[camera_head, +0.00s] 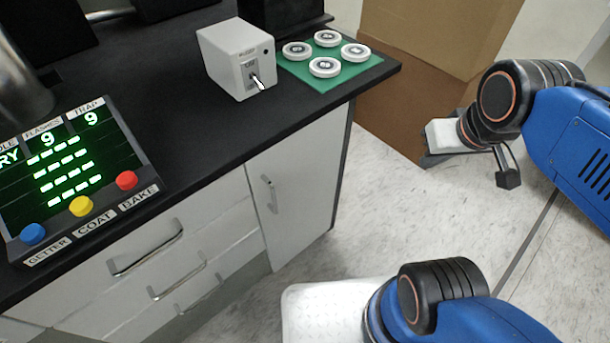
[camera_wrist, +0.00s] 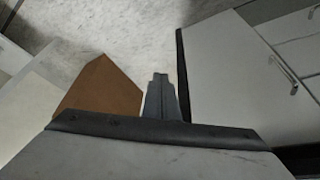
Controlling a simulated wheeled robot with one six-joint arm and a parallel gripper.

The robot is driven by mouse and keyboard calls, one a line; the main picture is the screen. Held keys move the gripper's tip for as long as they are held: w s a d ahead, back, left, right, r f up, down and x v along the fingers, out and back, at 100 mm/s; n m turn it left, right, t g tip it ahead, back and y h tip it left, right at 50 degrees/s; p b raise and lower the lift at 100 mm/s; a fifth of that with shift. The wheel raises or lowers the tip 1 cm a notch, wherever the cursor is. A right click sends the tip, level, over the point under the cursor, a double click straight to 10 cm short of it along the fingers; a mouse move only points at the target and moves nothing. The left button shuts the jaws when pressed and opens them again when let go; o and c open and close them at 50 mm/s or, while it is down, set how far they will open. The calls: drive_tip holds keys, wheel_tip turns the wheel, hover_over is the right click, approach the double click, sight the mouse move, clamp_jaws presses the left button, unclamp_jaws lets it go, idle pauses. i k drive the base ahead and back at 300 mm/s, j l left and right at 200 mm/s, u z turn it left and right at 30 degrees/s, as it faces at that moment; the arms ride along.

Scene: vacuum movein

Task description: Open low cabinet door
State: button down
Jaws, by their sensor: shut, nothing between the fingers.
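The low cabinet door (camera_head: 305,185) is a white panel under the black counter, right of the drawers, and it looks shut. Its metal bar handle (camera_head: 270,193) is upright near the door's left edge. In the wrist view the door (camera_wrist: 225,75) fills the right side, with its handle (camera_wrist: 284,72) near the right edge. My gripper (camera_head: 425,161) is off to the right of the cabinet, apart from door and handle. In the wrist view its fingers (camera_wrist: 160,77) are together and empty, pointing over the floor between a brown box and the cabinet side.
A brown cardboard box (camera_head: 385,110) stands behind my gripper. Drawers (camera_head: 150,250) with bar handles are left of the door. The counter (camera_head: 180,130) holds a lit control panel (camera_head: 70,175), a grey switch box (camera_head: 235,60) and a green button plate (camera_head: 328,77). Floor before the door is clear.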

sight(292, 184)
drive_tip(key=i+l+u, duration=0.15)
drive_tip(key=l, duration=0.2)
drive_tip(key=i+l+u, duration=0.1)
drive_tip(key=l, duration=0.25)
drive_tip(key=i+l+u, duration=0.15)
drive_tip(key=l, duration=0.25)
drive_tip(key=l+u, duration=0.15)
drive_tip(key=l, duration=0.2)
drive_tip(key=l+u, duration=0.25)
drive_tip(key=l, duration=0.35)
drive_tip(key=l+u, duration=0.25)
drive_tip(key=l, duration=0.35)
drive_tip(key=k+j+u, duration=0.1)
drive_tip(key=k+u, duration=0.2)
drive_tip(key=i, duration=0.4)
